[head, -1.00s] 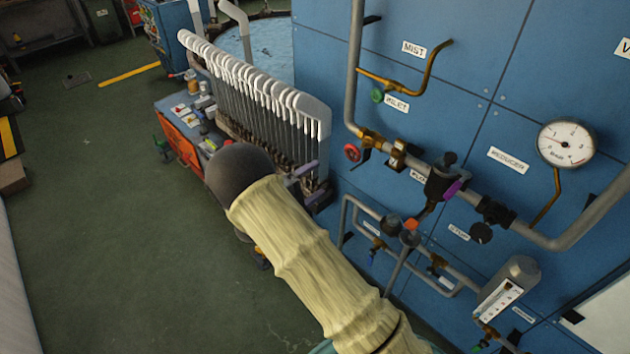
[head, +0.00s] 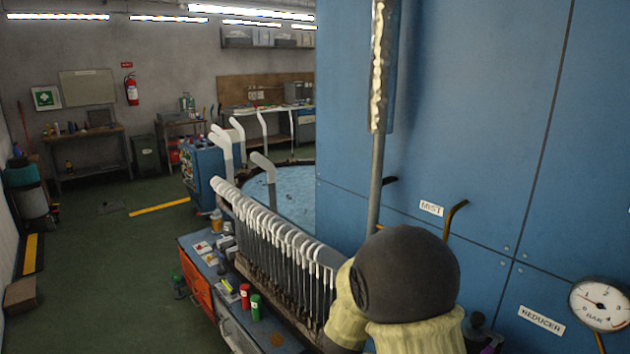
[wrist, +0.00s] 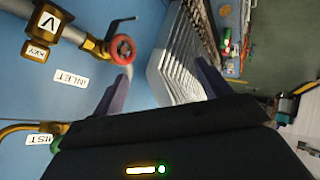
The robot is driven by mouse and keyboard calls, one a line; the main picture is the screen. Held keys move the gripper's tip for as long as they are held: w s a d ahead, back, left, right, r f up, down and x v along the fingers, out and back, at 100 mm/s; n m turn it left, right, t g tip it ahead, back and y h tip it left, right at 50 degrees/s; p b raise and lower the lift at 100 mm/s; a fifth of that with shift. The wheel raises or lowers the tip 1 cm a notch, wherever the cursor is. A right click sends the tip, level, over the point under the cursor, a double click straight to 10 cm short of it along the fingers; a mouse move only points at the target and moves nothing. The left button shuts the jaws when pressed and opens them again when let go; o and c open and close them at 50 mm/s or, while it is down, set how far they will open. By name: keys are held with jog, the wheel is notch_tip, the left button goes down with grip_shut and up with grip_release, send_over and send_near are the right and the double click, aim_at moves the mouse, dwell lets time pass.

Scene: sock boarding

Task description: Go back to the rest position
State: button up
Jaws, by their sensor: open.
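My gripper (wrist: 158,88) shows in the wrist view with its two purple-grey fingers spread wide apart and nothing between them. Beyond the fingers is the row of white-topped sock boards (wrist: 180,55), at a distance from the fingertips. In the head view my arm, in a cream sleeve with a dark rounded joint, rises at the lower middle and hides the right end of the board row (head: 270,232). The gripper itself is hidden in the head view.
A blue panel wall (head: 480,110) fills the right side, with a vertical pipe (head: 376,185) and a gauge (head: 600,304). In the wrist view a red valve wheel (wrist: 123,49) is near the left finger. A cart (head: 200,290) stands left of the boards. The green floor (head: 110,270) is open.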

jog(key=s+d+r+m+g+y, duration=0.1)
jog(key=s+d+m+g, duration=0.1)
jog(key=s, duration=1)
jog(key=s+d+r+m+g, duration=0.1)
jog(key=s+d+m+g, duration=0.2)
jog(key=s, duration=0.8)
jog(key=shift+s+d+r+g+y, duration=0.3)
jog(key=shift+s+d+g+y, duration=0.1)
jog(key=shift+d+g, duration=0.8)
jog(key=shift+d+m, duration=0.2)
jog(key=shift+m, duration=0.1)
